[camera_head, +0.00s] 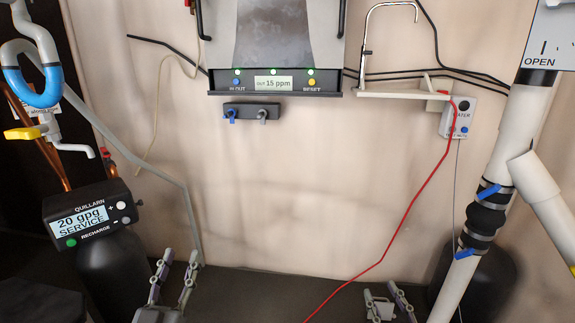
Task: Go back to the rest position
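My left gripper (178,262) is low in the head view, left of centre, in front of the dark floor and lower wall. Its two grey fingers point up and stand apart, with nothing seen between them. My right gripper (381,291) is at the bottom edge, right of centre. Its two fingertips are apart and it looks empty; its lower part is cut off by the frame.
A black softener control head (90,214) reading 20 gpg stands at left. A wall unit (272,82) shows 15 ppm. A white pipe (505,150) with blue-handled clamps is at right. A red tube (420,190) hangs between. The middle wall is clear.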

